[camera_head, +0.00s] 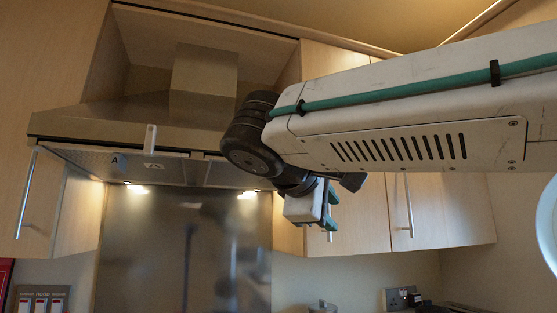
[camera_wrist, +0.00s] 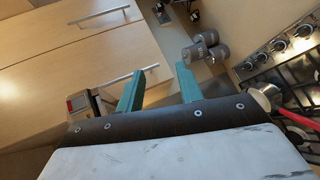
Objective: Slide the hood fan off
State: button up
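The steel range hood (camera_head: 120,125) is at upper left in the head view. A small pale upright tab (camera_head: 151,138) stands at its front edge, near a dark "A" mark. At lower left a panel (camera_head: 42,300) with several switch-like strips carries the word "HOOD"; it is cut by the frame edge and its settings are too small to read. My gripper (camera_head: 332,208) hangs to the right of the hood, apart from hood and panel. In the wrist view my gripper (camera_wrist: 158,76) has its two teal fingers spread with nothing between them. The hood does not show there.
Wooden cabinets (camera_head: 440,210) with bar handles flank the hood. A dark splashback (camera_head: 150,240) is below it. In the wrist view a hob (camera_wrist: 290,75) with knobs is at right, metal cylinders (camera_wrist: 205,48) stand beyond the fingers, and wooden fronts (camera_wrist: 60,60) are at left.

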jog(key=s+a+r+n+t, duration=0.1)
jog(key=s+a+r+t, duration=0.25)
jog(key=a+r, duration=0.85)
jog(key=x, duration=0.8)
jog(key=shift+w+r+t+h, duration=0.25)
jog(key=shift+r+t+h, duration=0.2)
jog(key=shift+r, duration=0.35)
jog(key=shift+a, duration=0.15)
grip_shut()
